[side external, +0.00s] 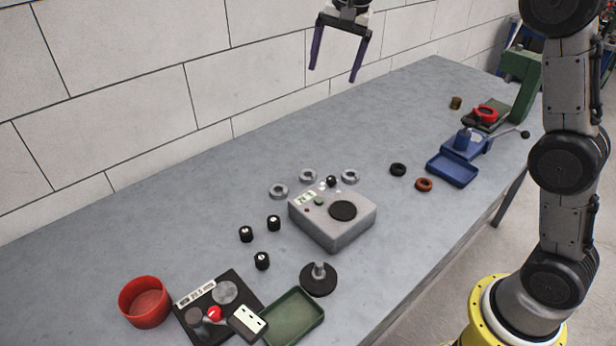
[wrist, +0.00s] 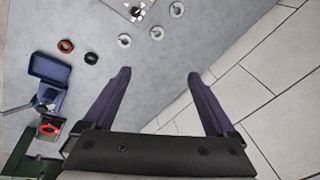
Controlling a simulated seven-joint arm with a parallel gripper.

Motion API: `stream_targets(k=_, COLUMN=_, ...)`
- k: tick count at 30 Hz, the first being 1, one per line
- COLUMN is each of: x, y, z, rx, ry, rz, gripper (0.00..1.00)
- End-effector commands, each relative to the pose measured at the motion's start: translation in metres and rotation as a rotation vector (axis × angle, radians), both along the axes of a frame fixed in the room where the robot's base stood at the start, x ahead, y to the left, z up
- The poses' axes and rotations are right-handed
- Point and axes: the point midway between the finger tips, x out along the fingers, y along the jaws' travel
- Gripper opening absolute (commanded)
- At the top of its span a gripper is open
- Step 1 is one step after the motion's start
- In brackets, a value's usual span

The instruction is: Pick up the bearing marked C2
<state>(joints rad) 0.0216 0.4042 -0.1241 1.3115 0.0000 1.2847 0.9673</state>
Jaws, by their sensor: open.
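Three silvery ring-shaped bearings lie flat on the grey table behind the grey box: a left one (side external: 271,193), a middle one (side external: 301,178) and a right one (side external: 343,178). They also show near the top of the wrist view as a lower left ring (wrist: 119,42), a centre ring (wrist: 152,35) and an upper ring (wrist: 172,11). No marking on them is legible, so I cannot tell which is C2. My gripper (side external: 333,75) is open and empty, high above the table near the wall. Its two purple fingers are spread apart in the wrist view (wrist: 158,74), with bare table between them.
The grey box (side external: 320,232) with a black disc stands in front of the bearings. A black ring (side external: 398,168) and a red-brown ring (side external: 424,184) lie to the right, near a blue tray (side external: 452,172). A red bowl (side external: 145,312) and green tray (side external: 304,318) stand front left. The wall runs behind.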

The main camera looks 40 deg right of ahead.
Motion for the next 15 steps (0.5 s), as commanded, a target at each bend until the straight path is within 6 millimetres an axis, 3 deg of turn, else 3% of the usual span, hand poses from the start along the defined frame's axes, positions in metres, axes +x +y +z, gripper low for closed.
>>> stream_targets(k=3, x=0.039, y=-0.003, z=-0.042, rx=0.009, ry=0.059, rz=-0.037, gripper=0.91)
stream_targets(k=7, x=0.071, y=-0.006, z=-0.092, rx=0.013, ry=0.119, rz=-0.054, gripper=0.91)
stream_targets(k=11, x=0.089, y=-0.009, z=-0.142, rx=0.013, ry=0.177, rz=-0.056, gripper=0.91)
stream_targets(k=15, x=0.091, y=-0.01, z=-0.183, rx=0.013, ry=0.24, rz=-0.058, gripper=0.91)
